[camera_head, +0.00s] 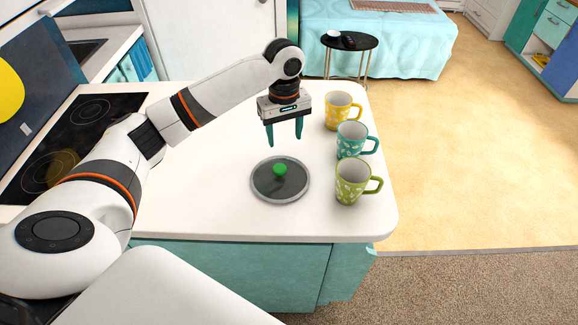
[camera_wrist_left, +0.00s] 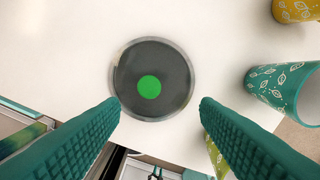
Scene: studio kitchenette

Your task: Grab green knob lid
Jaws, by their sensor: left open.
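The lid (camera_head: 262,185) is a round dark disc with a grey rim, lying flat on the white counter. Its green knob (camera_head: 280,169) stands up on it. My left gripper (camera_head: 285,143) is open and empty, with teal fingers pointing down above the lid, apart from it. In the left wrist view the lid (camera_wrist_left: 133,66) and its green knob (camera_wrist_left: 149,87) show beyond the two fingers, with the knob roughly between them. My right gripper is not in view.
A yellow mug (camera_head: 338,112), a teal mug (camera_head: 352,139) and a green mug (camera_head: 351,184) stand along the counter's right edge, close to the lid and gripper. A black cooktop (camera_head: 100,125) is at the left. The white counter (camera_head: 210,170) left of the lid is clear.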

